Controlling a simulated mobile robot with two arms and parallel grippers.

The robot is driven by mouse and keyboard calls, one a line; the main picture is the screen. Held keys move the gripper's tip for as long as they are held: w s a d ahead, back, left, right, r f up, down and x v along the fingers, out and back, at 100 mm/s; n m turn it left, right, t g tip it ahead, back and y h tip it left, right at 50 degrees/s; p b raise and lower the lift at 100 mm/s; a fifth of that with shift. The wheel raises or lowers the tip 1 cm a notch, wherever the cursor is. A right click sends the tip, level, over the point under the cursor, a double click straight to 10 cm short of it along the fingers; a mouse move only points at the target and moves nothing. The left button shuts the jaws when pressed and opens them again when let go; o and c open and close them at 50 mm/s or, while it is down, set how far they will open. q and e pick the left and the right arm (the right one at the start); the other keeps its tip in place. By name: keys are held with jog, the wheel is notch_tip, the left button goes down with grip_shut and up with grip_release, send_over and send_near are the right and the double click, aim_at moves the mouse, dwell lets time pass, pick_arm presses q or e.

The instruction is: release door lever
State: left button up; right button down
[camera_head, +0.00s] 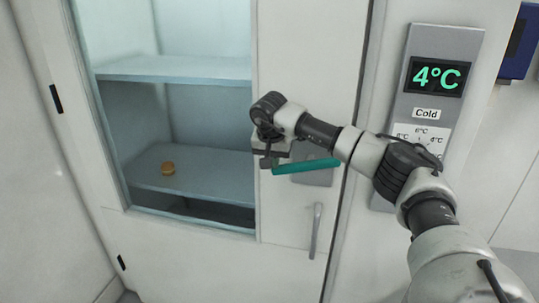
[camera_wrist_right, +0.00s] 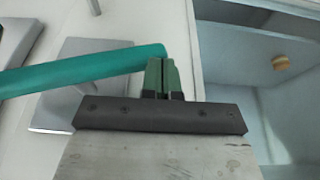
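The teal door lever (camera_head: 308,166) lies nearly level across a grey plate (camera_head: 318,178) on the white door of the cold cabinet. My right gripper (camera_head: 267,162) is at the lever's left end, beside the glass. In the right wrist view its two fingers (camera_wrist_right: 164,78) are together with only a thin gap. The rounded end of the lever (camera_wrist_right: 90,68) shows just beyond the fingertips, not between them. I cannot tell whether the fingers touch it. My left gripper is not in view.
Behind the glass, shelves (camera_head: 200,187) hold a small round bun-like item (camera_head: 168,168). A vertical door handle (camera_head: 315,232) is below the lever. A grey panel (camera_head: 437,100) reading 4°C and "Cold" stands to the right, partly behind my right arm.

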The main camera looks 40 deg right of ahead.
aim_at(278, 175)
jog(key=shift+d+f, duration=0.1)
jog(key=shift+f, duration=0.4)
jog(key=shift+s+d+f, duration=0.1)
jog(key=shift+d+f, duration=0.15)
jog(key=shift+f, duration=0.3)
jog(key=shift+s+d+f, duration=0.1)
jog(key=shift+d+f, duration=0.15)
jog(key=shift+f, duration=0.3)
jog(key=shift+f+b, duration=0.25)
jog(key=shift+b, duration=0.05)
jog(key=shift+s+f, duration=0.1)
jog(key=shift+f, duration=0.3)
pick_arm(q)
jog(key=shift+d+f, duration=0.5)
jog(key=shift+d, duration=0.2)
pick_arm(e)
jog(key=shift+s+d+f, duration=0.15)
jog(key=shift+f, duration=0.25)
